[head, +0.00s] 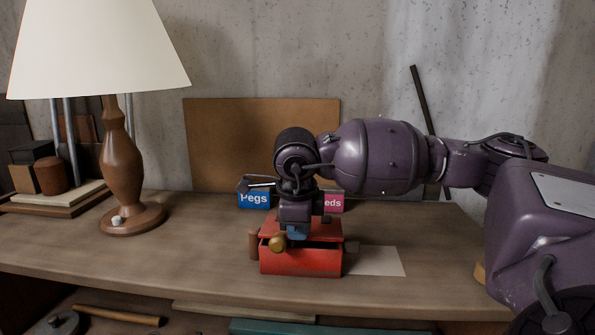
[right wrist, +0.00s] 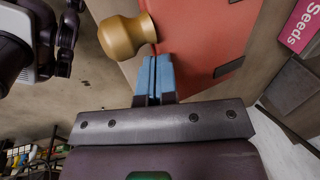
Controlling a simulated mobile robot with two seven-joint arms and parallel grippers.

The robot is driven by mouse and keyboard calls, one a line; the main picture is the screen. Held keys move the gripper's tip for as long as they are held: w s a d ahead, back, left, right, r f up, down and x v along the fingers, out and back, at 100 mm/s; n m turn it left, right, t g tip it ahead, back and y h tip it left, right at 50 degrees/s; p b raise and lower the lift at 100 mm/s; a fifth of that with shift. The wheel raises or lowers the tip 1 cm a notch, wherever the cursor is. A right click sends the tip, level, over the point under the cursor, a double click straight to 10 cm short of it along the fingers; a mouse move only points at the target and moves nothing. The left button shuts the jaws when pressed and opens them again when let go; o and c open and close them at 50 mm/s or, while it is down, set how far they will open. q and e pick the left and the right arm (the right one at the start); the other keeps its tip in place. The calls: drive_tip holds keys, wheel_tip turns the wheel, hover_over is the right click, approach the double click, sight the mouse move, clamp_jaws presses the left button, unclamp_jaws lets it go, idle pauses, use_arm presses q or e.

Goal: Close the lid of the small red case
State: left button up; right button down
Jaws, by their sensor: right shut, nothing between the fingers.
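The small red case (head: 300,263) stands on the wooden bench. Its red lid (head: 327,230) is partly lowered, and a dark gap shows between it and the front wall. A brass knob (head: 278,243) shows at the front left of the case. My right gripper (head: 297,233) is over the front of the lid, with its blue fingers shut and empty. In the right wrist view the shut fingertips (right wrist: 156,72) lie against or just over the red lid (right wrist: 205,40), beside the brass knob (right wrist: 127,37). I cannot tell whether they touch. My left gripper is not in view.
A blue Pegs box (head: 254,199) and a pink Seeds box (head: 333,203) stand behind the case. A brown cylinder (head: 254,245) is close at its left, and a pale sheet (head: 375,262) lies right. A lamp (head: 118,165) stands left; bench between is clear.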

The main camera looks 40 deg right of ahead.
drive_tip(key=shift+s+f, duration=0.1)
drive_tip(key=shift+f, duration=0.45)
drive_tip(key=shift+s+a+f+b, duration=0.1)
drive_tip(key=shift+f+b, duration=0.2)
drive_tip(key=shift+f, duration=0.1)
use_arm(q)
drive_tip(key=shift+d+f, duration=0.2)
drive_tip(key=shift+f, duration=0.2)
use_arm(e)
drive_tip(key=shift+r, duration=0.1)
drive_tip(key=shift+r+p, duration=0.3)
drive_tip(key=shift+r, duration=0.3)
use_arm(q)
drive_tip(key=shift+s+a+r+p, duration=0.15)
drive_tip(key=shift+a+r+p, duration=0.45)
use_arm(e)
drive_tip(key=s+a+r, duration=0.5)
drive_tip(key=s+a, duration=0.1)
drive_tip(key=a, duration=0.1)
drive_tip(key=shift+s+r, duration=0.3)
